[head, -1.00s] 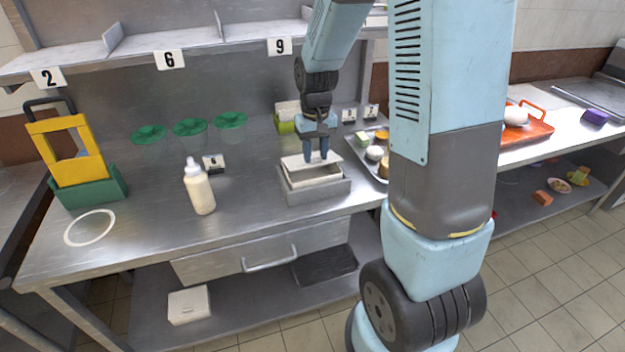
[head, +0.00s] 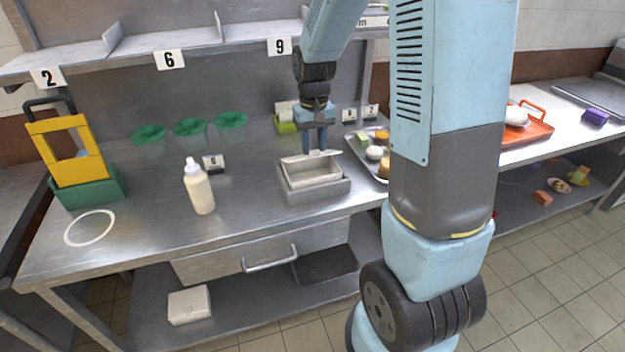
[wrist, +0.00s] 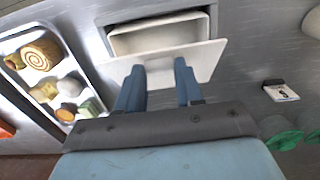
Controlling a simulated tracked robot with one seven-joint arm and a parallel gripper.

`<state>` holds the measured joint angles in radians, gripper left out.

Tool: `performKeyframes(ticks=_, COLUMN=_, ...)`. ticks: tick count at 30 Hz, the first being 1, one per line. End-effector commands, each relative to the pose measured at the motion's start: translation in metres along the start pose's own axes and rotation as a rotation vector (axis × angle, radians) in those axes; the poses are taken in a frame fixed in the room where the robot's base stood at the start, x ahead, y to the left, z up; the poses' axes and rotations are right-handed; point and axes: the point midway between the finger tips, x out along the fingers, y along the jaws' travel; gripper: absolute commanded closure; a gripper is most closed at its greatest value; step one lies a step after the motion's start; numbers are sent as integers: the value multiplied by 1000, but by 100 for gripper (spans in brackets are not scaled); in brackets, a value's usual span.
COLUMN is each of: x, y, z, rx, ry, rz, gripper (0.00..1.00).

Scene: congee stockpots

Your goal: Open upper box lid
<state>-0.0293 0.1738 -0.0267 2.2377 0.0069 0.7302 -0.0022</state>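The upper box (head: 315,178) is a small off-white box seated in a grey holder (head: 318,194) on the steel table. Its lid (head: 318,155) is raised at the back, and the inside of the box shows, looking empty. In the wrist view the lid (wrist: 165,66) is a pale panel along the near side of the box (wrist: 158,36). My gripper (head: 314,147) is behind the box with its two fingers apart. In the wrist view the fingertips (wrist: 158,75) are at the lid's outer side; whether they touch it is unclear.
A squeeze bottle (head: 199,188) stands left of the box. A tray of food (head: 357,150) lies close on the right. Green-lidded containers (head: 190,128) line the back. A shelf (head: 200,57) runs above. A white closed box (head: 188,305) sits on the lower shelf.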

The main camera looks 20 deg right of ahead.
Motion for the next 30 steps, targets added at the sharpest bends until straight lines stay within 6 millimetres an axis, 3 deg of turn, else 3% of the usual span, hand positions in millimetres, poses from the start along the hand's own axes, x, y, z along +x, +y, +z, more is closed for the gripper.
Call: performKeyframes(ticks=30, x=-15, y=0, z=-18, rx=0, ry=1, rz=0, gripper=66)
